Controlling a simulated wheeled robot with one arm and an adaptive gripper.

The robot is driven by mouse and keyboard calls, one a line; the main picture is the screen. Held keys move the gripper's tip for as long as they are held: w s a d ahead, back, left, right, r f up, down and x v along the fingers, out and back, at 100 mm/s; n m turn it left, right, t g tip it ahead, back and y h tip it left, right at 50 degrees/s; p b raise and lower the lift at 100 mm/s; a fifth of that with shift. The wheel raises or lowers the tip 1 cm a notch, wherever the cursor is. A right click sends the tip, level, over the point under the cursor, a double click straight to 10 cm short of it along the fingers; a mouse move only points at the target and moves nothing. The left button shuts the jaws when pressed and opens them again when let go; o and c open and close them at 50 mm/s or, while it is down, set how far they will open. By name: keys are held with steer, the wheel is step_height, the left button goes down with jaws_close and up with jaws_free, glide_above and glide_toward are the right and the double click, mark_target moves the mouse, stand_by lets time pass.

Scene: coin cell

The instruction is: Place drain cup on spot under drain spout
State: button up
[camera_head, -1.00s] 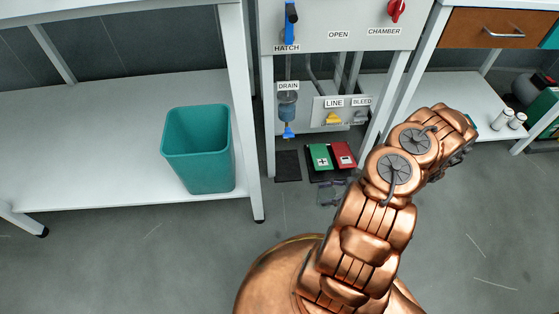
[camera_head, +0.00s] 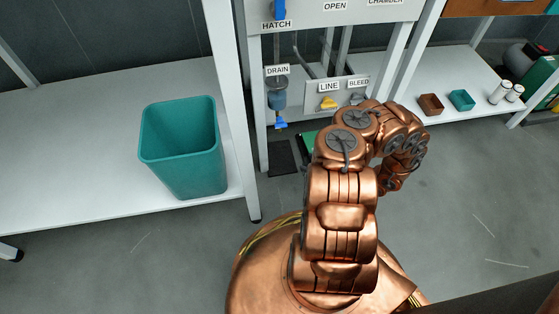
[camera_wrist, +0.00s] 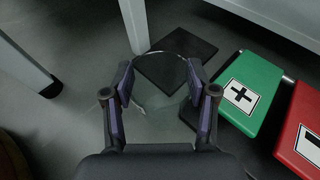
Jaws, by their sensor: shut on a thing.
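My gripper (camera_wrist: 160,78) is shut on a clear, see-through cup (camera_wrist: 158,110) in the wrist view. The cup's thin rim curves between and beyond the fingers, and its lower part is hard to make out. A dark square spot (camera_wrist: 176,58) lies on the floor just ahead of the cup, partly seen through or behind its rim. The spot also shows in the head view (camera_head: 283,158), below the drain spout (camera_head: 281,123) with its blue tip, under the DRAIN label. My arm hides the gripper and cup in the head view.
A green block (camera_wrist: 246,92) marked plus and a red block (camera_wrist: 303,130) stand right of the spot. A white cabinet leg (camera_wrist: 133,25) stands close behind the spot. A teal bin (camera_head: 182,150) is on the left shelf. Open floor lies in front.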

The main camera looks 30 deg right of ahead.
steer(key=shift+w+f, duration=0.25)
steer(key=shift+w, duration=0.1)
steer(key=shift+w+d+b+x, duration=0.15)
steer(key=shift+d+b+x, duration=0.25)
steer(key=shift+b+x, duration=1.65)
steer(key=shift+w+d+b+x, duration=0.15)
steer(key=shift+d+b+x, duration=0.55)
steer(key=shift+x, duration=2.45)
steer(key=shift+w+d+b+x, duration=0.1)
steer(key=shift+w+b+x, duration=0.1)
steer(key=shift+b+x, duration=2)
steer(key=shift+w+a+f+p, duration=0.2)
steer(key=shift+w+f+p, duration=0.15)
steer(key=shift+p, duration=0.05)
steer(key=o, duration=1.1)
steer(key=shift+o, duration=0.2)
